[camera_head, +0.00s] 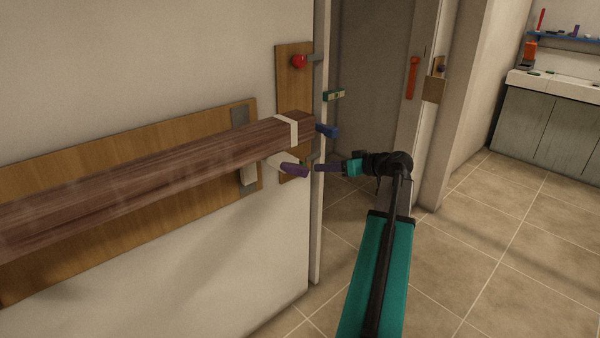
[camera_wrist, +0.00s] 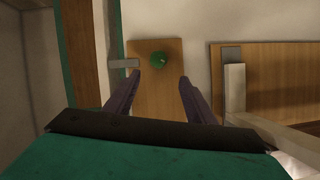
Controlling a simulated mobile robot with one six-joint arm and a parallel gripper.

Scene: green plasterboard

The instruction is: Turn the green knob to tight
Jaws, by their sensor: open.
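The green knob (camera_wrist: 158,59) shows in the wrist view as a rounded green shape on a small upright wooden plate (camera_wrist: 168,100). In the head view I cannot make it out. My gripper (camera_head: 312,168) has purple fingers, set apart, near the door edge in the head view. In the wrist view the gripper (camera_wrist: 160,81) is open and empty. The knob lies beyond the fingertips, roughly centred between them, and no contact shows. I cannot read a tight mark or the knob's turn angle.
A long dark wooden beam (camera_head: 150,170) crosses the wall just left of my gripper. A red knob (camera_head: 299,62), a green-and-cream block (camera_head: 334,95) and a blue block (camera_head: 327,131) are above my gripper near the door edge. The tiled floor (camera_head: 490,240) at right is clear.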

